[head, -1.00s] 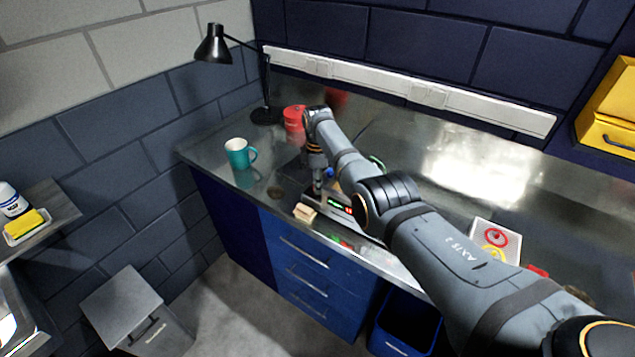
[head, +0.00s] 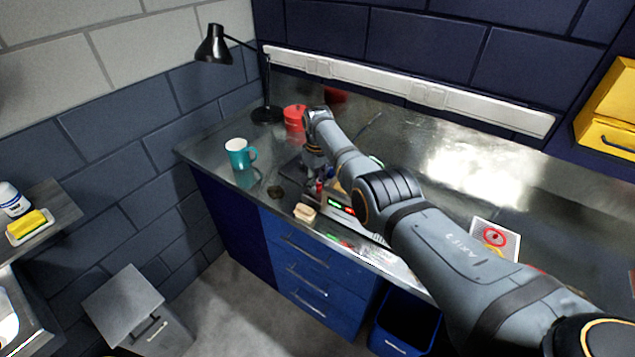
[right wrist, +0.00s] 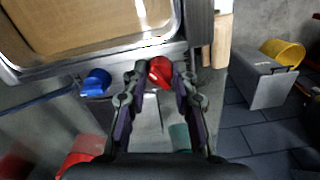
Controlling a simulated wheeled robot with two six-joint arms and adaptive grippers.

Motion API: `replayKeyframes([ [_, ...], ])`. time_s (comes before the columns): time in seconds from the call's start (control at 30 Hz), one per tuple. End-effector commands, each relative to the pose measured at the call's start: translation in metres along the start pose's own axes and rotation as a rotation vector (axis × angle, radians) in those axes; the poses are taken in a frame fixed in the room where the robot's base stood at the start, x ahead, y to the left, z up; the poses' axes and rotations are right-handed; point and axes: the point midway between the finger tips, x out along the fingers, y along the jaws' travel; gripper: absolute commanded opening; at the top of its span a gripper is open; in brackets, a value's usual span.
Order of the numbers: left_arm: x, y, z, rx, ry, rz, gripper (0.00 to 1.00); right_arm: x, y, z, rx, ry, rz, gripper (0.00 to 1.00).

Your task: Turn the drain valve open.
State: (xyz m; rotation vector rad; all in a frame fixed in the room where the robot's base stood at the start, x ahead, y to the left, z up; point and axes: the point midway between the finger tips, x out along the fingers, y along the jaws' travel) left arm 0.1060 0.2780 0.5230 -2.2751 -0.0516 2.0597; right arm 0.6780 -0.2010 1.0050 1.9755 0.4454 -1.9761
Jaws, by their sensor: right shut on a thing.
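In the right wrist view, a red valve knob (right wrist: 160,71) sits at the front of a metal tray (right wrist: 90,52) with a brown bottom. My right gripper (right wrist: 161,78) has its two fingers on either side of the red knob, shut on it. A blue knob (right wrist: 97,82) stands to the left, apart from the fingers. In the head view my right gripper (head: 316,172) reaches down at the bench, with a small bit of red (head: 319,187) at its tips. My arm hides much of the tray there. My left gripper is not in view.
A small wooden block (head: 305,212) and a lit display (head: 340,205) are near the front edge.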

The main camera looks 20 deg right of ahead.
Motion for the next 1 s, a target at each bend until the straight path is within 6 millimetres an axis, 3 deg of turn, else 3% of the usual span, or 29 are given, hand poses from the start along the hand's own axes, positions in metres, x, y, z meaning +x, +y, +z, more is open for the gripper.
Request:
replayKeyframes([
  [0.5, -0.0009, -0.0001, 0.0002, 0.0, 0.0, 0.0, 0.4, -0.0001, 0.0, -0.0002, 0.343, 0.001, 0.0, 0.0],
  [1.0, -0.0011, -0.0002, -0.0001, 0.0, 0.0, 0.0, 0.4, -0.0002, 0.0001, -0.0003, 0.417, 0.001, 0.0, 0.0],
])
